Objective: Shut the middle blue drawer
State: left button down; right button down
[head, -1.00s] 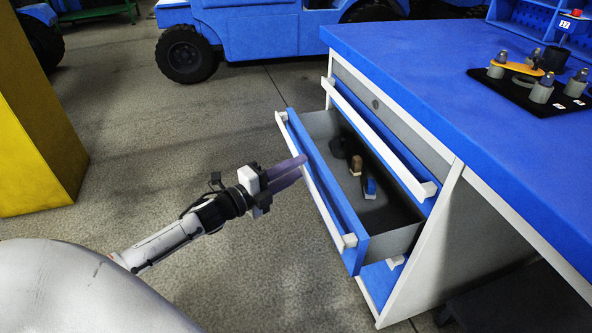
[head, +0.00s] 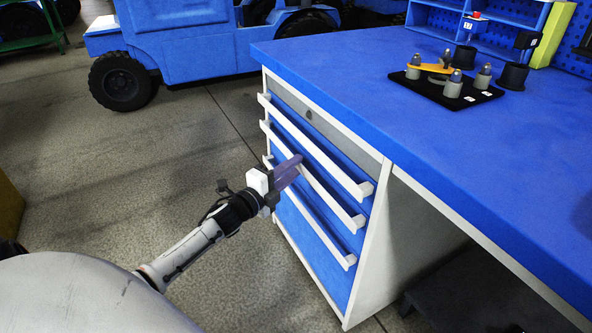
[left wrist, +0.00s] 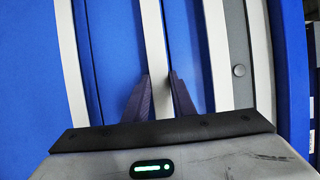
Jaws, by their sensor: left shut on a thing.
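The middle blue drawer (head: 328,214) is in the cabinet under the workbench. Its front looks flush with the drawer fronts above and below, and its inside is hidden. Its long white handle (head: 338,202) runs along the front. My left gripper (head: 291,170) is at that handle, near its middle. In the left wrist view, the purple-grey fingers (left wrist: 160,95) lie on either side of the white handle (left wrist: 154,50), shut on it. My right gripper is in neither view.
Drawers with white handles sit above (head: 318,146) and below (head: 315,240). The blue worktop (head: 350,55) bears a black tray (head: 425,88) with grey fixtures and an orange part. A blue vehicle (head: 200,40) stands behind. Grey floor (head: 190,135) is clear left of the cabinet.

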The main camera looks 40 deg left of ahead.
pick_arm(q)
jog(key=shift+w+d+r, duration=0.15)
jog(key=shift+w, duration=0.05)
jog(key=c, duration=1.7)
grip_release()
jog(key=shift+d, duration=0.1)
jog(key=shift+o, duration=1.1)
jog(key=shift+w, duration=0.1)
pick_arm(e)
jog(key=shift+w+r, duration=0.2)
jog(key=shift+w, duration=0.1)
pick_arm(q)
jog(key=s+p, duration=0.3)
jog(key=s, duration=0.7)
jog(key=shift+s, duration=0.2)
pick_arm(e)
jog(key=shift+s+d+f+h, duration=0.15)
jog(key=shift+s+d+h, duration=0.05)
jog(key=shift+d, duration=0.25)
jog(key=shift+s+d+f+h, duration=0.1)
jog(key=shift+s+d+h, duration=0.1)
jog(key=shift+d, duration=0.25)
